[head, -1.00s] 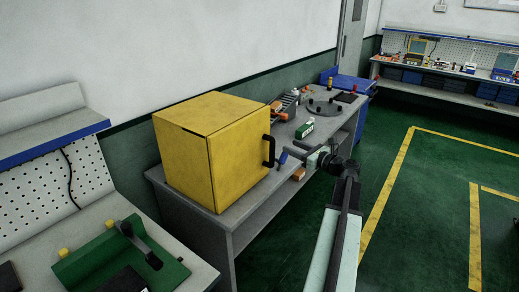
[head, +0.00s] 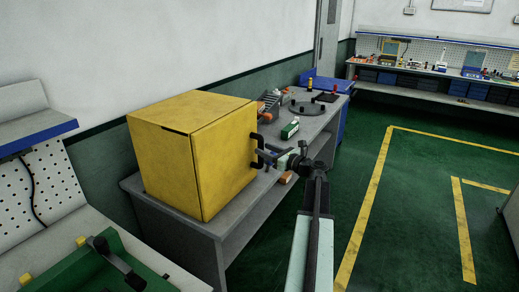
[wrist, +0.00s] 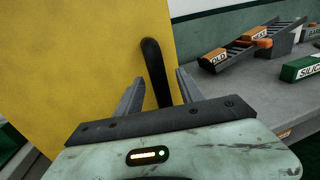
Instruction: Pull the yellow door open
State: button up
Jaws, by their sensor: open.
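The yellow door (head: 228,162) is the right-hand face of a yellow box on a grey bench, and it looks closed. Its black bar handle (head: 257,152) is upright near the door's far edge. My gripper (head: 262,155) is at the handle in the head view. In the wrist view the yellow door (wrist: 75,60) fills the left, and the black handle (wrist: 155,72) stands between the two open fingers of my gripper (wrist: 158,88). Gaps show on both sides of the handle. The handle's lower end is hidden behind my gripper body.
The grey bench (head: 185,230) holds a green-and-white box (head: 290,130) and a round dark plate (head: 308,108) beyond the yellow box. A green fixture (head: 75,270) is at near left. The green floor (head: 375,235) to the right is clear.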

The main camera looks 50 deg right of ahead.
jog(key=shift+w+a, duration=0.15)
jog(key=shift+w, duration=1.3)
grip_shut()
